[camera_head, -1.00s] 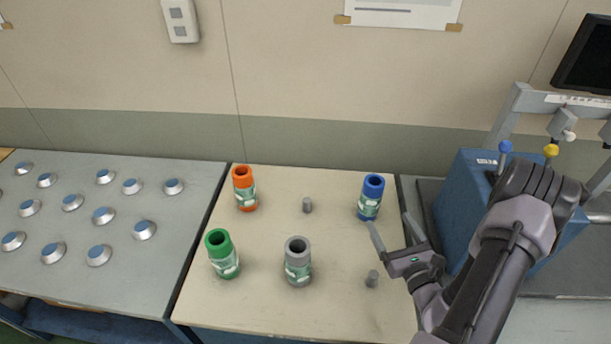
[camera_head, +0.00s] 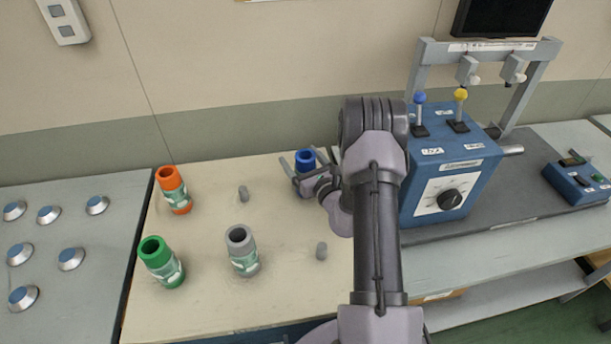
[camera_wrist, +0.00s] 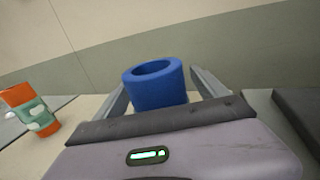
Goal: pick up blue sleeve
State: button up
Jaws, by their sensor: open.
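The blue sleeve (camera_head: 305,160) stands upright at the back right of the cream table; my gripper hides its lower part in the head view. In the wrist view the blue sleeve (camera_wrist: 156,84) shows its open top between my two fingers. My gripper (camera_head: 302,163) is open, with one finger on each side of the sleeve. The wrist view shows my gripper (camera_wrist: 160,85) with a gap between the sleeve and the right finger; whether the left finger touches it I cannot tell.
An orange sleeve (camera_head: 174,190), a green sleeve (camera_head: 161,262) and a grey sleeve (camera_head: 242,250) stand on the table (camera_head: 210,300). A blue machine (camera_head: 450,165) with a knob and levers is at right.

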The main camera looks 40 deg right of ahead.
grip_shut()
